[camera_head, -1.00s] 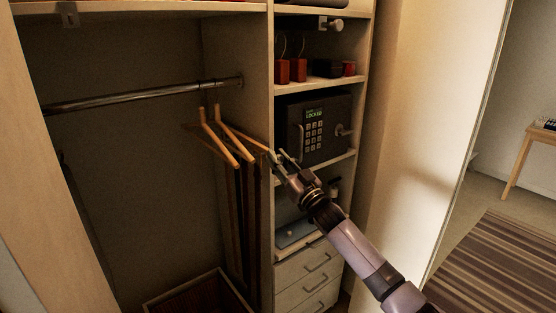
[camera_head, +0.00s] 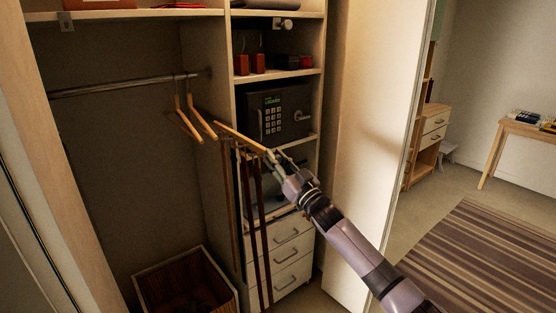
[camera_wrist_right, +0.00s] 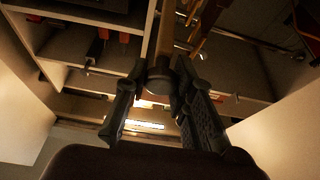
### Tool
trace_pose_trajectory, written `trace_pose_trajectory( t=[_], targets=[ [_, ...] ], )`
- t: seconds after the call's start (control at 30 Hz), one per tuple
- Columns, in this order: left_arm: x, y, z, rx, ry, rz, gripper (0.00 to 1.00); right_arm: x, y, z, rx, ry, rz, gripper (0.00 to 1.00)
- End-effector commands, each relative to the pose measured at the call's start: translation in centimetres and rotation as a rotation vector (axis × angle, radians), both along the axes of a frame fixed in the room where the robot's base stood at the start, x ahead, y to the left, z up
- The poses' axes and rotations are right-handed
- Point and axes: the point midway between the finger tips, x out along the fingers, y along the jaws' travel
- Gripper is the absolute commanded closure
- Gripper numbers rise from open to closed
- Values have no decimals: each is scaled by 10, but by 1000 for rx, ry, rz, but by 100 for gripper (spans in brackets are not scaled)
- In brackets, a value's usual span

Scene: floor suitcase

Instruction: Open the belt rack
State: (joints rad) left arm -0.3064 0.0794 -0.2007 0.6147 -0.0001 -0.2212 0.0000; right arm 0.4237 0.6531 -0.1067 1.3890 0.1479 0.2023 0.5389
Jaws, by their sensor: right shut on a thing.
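The belt rack (camera_head: 240,137) is a light wooden bar that sticks out from the closet's divider panel, with several long brown belts (camera_head: 263,220) hanging from it. My right gripper (camera_head: 272,155) is shut on the rack's front end. In the right wrist view, the two dark fingers of the right gripper (camera_wrist_right: 162,85) close around the end of the wooden bar (camera_wrist_right: 167,40). My left gripper is not in view.
Two wooden hangers (camera_head: 190,120) hang on the metal rod (camera_head: 130,84) to the left. A safe (camera_head: 280,115) and drawers (camera_head: 290,255) fill the right-hand column. A wicker basket (camera_head: 185,285) stands on the closet floor. An open door panel (camera_head: 360,130) is at right.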

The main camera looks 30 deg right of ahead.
Motion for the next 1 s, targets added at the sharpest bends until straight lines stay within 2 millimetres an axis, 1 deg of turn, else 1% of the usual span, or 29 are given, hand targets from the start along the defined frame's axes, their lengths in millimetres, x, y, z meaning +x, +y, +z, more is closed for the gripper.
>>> trace_pose_trajectory(
  t=[0.03, 0.17, 0.2, 0.37, 0.5, 0.63, 0.83, 0.93, 1.0],
  targets=[
    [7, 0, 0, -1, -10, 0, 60, 0, 0, 2, -1, -3, 0, 100],
    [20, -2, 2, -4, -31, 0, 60, 0, 0, 2, -1, -4, 0, 100],
    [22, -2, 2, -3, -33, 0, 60, 0, 0, 2, -1, -4, 0, 76],
    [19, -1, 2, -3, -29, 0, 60, 0, 0, 2, -1, -3, 0, 66],
    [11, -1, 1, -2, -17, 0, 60, 0, 0, 1, -1, -3, 0, 57],
    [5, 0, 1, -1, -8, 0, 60, 0, 0, 1, -1, -3, 0, 57],
    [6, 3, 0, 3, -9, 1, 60, -2, 0, 0, -1, -2, 0, 57],
    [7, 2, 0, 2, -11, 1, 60, -9, -1, -4, -1, 0, 1, 57],
    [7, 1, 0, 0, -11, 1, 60, -18, -1, -8, -1, 0, 1, 57]
  ],
)
